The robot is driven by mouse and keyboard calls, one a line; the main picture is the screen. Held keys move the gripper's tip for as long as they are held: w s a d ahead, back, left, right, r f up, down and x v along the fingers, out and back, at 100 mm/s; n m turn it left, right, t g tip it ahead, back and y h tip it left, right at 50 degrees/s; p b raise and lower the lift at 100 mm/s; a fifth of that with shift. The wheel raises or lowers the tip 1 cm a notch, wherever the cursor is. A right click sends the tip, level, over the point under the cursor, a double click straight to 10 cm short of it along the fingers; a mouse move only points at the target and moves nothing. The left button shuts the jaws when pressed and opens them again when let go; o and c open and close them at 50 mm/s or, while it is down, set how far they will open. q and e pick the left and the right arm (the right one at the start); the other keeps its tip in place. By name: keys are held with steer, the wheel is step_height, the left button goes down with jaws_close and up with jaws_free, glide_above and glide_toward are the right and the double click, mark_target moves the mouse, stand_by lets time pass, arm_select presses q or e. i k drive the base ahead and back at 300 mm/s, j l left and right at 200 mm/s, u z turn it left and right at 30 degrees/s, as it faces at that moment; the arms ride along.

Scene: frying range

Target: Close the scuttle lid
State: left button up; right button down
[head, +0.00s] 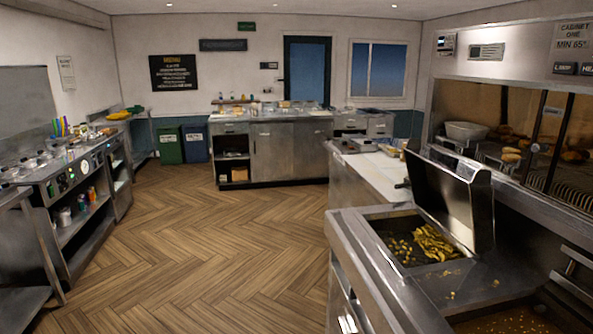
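The scuttle lid (449,198) stands raised and tilted up at the right side of the scuttle opening, a shiny steel panel. Below it the scuttle (369,222) is open, with chips (435,243) and yellow scraps inside. Neither of my grippers shows in the head view.
A steel range with a glass-fronted heated cabinet (520,150) stands at the right, behind the lid. A pan with dark oil (515,318) lies at the lower right. A white-topped counter (380,172) runs beyond the scuttle. The wooden floor (205,225) at the left and middle is clear.

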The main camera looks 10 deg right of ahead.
mark_target(461, 201)
steer(key=i+j+z, duration=0.1)
steer(key=i, duration=0.4)
steer(key=i+j+z, duration=0.1)
steer(key=i, duration=0.35)
